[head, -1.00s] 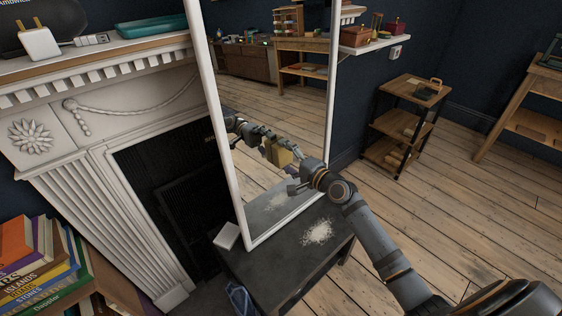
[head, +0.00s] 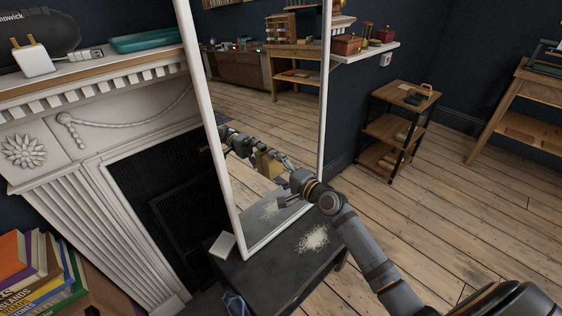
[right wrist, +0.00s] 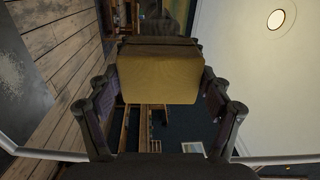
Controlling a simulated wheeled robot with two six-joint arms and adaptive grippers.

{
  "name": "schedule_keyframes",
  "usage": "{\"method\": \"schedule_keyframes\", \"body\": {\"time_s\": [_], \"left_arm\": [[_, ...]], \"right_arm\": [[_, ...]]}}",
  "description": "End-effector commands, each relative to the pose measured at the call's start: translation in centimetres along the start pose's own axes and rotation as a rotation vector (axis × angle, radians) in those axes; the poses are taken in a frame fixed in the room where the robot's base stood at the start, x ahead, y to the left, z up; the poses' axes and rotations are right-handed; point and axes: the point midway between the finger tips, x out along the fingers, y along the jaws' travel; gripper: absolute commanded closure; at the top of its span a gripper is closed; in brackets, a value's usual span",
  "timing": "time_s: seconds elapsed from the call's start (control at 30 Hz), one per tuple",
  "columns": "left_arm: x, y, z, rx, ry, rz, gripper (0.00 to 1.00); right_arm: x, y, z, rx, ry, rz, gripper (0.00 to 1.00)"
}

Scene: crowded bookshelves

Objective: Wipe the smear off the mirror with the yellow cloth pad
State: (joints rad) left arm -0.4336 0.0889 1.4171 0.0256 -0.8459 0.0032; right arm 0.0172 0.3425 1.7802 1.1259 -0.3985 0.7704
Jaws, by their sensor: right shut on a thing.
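The mirror (head: 255,90) is tall, white-framed and tilted in view, standing on a dark table (head: 262,285). My right gripper (head: 279,170) is in front of its lower part, fingers towards the glass. It is shut on the yellow cloth pad (right wrist: 160,75), which fills the space between the fingers in the right wrist view; the pad also shows small in the head view (head: 266,163). The mirror reflects my arm beyond it. I cannot tell whether the pad touches the glass. I cannot pick out a smear on the glass. My left gripper is not in view.
A pale speckled patch (head: 313,238) lies on the tabletop, reflected low in the mirror. A small white block (head: 222,245) sits left of the mirror. A white fireplace (head: 60,115) stands left, books (head: 30,270) below. A wooden cart (head: 395,130) stands right, with open floor around.

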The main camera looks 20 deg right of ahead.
Motion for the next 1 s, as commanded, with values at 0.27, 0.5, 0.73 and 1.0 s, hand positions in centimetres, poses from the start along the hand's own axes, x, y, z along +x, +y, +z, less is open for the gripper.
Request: {"method": "schedule_keyframes", "body": {"time_s": [0.27, 0.5, 0.73, 1.0], "left_arm": [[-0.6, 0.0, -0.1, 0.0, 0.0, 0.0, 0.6], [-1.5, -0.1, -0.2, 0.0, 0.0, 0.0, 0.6], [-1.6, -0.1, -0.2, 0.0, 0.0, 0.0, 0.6], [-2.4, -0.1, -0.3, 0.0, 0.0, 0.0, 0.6]], "right_arm": [[0.1, -0.2, 0.9, 0.004, 0.0, -0.001, 0.46], [0.2, -0.2, 3.3, 0.004, -0.001, 0.0, 0.46], [0.3, -0.2, 3.9, 0.0, -0.001, -0.001, 0.46], [0.2, -0.4, 6.1, 0.005, -0.001, -0.001, 0.46]]}}
